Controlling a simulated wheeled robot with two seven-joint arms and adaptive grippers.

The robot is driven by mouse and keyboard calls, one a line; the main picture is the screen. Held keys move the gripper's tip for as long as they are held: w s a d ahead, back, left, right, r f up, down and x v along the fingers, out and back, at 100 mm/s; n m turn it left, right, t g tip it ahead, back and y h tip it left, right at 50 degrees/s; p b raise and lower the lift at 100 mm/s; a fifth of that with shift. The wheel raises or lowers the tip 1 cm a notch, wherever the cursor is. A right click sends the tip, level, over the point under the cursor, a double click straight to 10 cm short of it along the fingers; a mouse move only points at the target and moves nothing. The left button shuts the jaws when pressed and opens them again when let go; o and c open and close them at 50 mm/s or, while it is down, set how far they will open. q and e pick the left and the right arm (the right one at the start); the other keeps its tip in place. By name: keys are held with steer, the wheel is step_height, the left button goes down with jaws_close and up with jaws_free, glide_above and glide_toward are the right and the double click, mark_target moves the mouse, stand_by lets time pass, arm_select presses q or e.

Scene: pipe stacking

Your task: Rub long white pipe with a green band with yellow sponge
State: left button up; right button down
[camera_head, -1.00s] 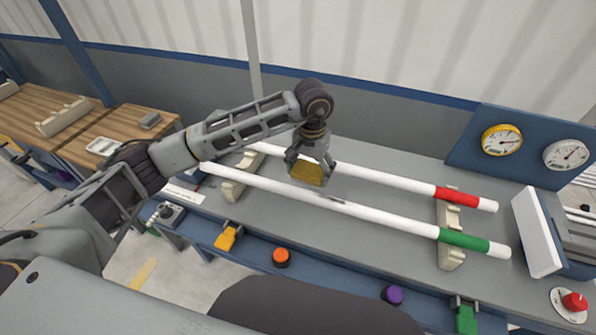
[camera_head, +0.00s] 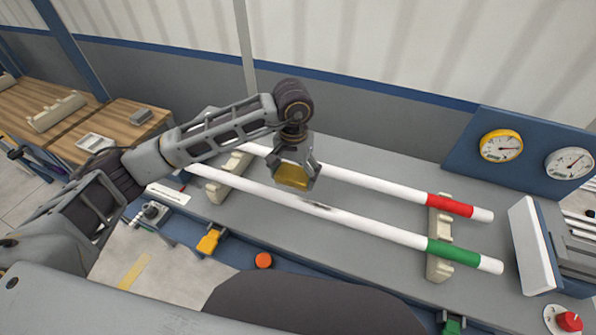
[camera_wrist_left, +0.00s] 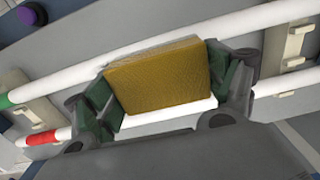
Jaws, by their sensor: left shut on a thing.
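My left gripper (camera_head: 294,178) is shut on a yellow sponge (camera_head: 292,177) above the workbench. The sponge also fills the middle of the left wrist view (camera_wrist_left: 158,77), between the two fingers. The long white pipe with a green band (camera_head: 375,232) lies across two beige supports, nearer to me. A dark smudge (camera_head: 318,206) shows on it, just right of the sponge. The sponge is over or just behind this pipe; I cannot tell whether it touches. My right gripper is not in view.
A white pipe with a red band (camera_head: 385,186) lies behind, on the same supports (camera_head: 440,262). Gauges (camera_head: 501,146) and a tilted white panel (camera_head: 528,247) stand at the right. An orange button (camera_head: 263,260) and a yellow clamp-like part (camera_head: 208,241) sit along the front edge.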

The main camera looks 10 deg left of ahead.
mark_target(294, 198)
arm_select(q)
steer(key=shift+s+a, duration=0.15)
steer(key=shift+a, duration=0.05)
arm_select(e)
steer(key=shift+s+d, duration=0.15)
arm_select(q)
steer(key=shift+d, duration=0.1)
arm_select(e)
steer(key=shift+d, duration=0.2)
arm_select(q)
steer(key=shift+f, duration=0.15)
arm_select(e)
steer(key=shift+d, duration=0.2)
arm_select(q)
steer(key=shift+f, duration=1)
steer(key=shift+f+b, duration=0.3)
steer(key=shift+f, duration=1.55)
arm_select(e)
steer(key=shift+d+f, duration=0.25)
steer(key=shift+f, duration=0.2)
